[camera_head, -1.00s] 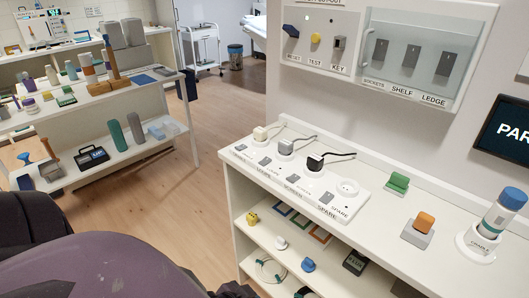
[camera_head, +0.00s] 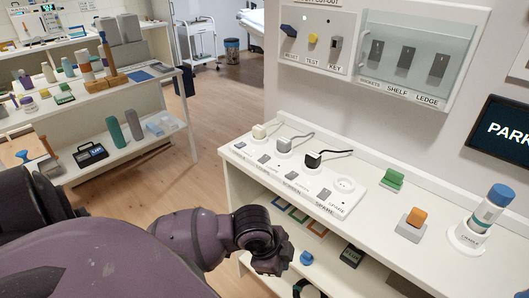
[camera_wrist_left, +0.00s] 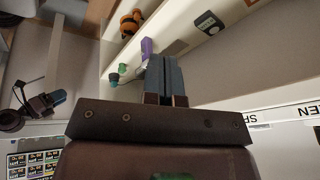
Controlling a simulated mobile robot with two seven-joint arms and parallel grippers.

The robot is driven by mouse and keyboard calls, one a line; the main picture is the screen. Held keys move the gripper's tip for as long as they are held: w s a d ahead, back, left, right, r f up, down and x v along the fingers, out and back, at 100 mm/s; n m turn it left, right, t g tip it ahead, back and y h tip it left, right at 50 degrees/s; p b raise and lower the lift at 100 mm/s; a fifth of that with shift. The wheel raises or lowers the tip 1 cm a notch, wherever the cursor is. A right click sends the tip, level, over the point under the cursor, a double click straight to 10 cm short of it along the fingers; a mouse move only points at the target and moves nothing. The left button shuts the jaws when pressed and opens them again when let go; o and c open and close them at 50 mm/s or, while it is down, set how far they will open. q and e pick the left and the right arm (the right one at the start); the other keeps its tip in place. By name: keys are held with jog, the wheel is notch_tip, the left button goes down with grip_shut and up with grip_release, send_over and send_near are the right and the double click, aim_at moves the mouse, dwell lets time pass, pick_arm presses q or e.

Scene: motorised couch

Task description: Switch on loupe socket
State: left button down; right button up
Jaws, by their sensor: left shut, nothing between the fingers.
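My left arm is in front of the counter, below the strip. My left gripper's fingers (camera_wrist_left: 166,75) are shut and empty in the left wrist view, and mostly hidden in the head view.
A white plug (camera_head: 260,132) and a black plug (camera_head: 314,159) sit either side of the grey one. A green block (camera_head: 394,179), an orange block (camera_head: 417,218) and a bottle (camera_head: 487,217) stand to the right. A lower shelf holds small items.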

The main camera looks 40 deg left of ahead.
pick_arm(q)
jog(key=w+a+r+m, duration=0.2)
jog(key=w+a+m, duration=0.2)
jog(key=w+a, duration=0.1)
notch_tip(320, 180, up, 20)
jog(key=m+y, duration=0.2)
send_over(266, 156)
jog(key=s, duration=0.5)
pick_arm(e)
jog(key=shift+w+a+r, duration=0.1)
jog(key=shift+w+r, duration=0.3)
jog(key=shift+w, duration=0.1)
pick_arm(q)
jog(key=b+x, duration=0.1)
jog(key=x, duration=0.5)
jog(key=b+x, duration=0.1)
jog(key=x, duration=0.5)
jog(key=shift+w+a+f, duration=0.1)
jog(key=shift+a+f, duration=0.05)
jog(key=shift+f, duration=0.15)
jog(key=shift+w+f, duration=0.2)
jog(key=shift+f, duration=0.3)
pick_arm(e)
jog(key=f, duration=0.2)
jog(key=shift+s+f, duration=0.3)
jog(key=shift+f, duration=0.05)
pick_arm(q)
jog(key=shift+f, duration=0.1)
pick_arm(e)
jog(key=shift+s, duration=0.15)
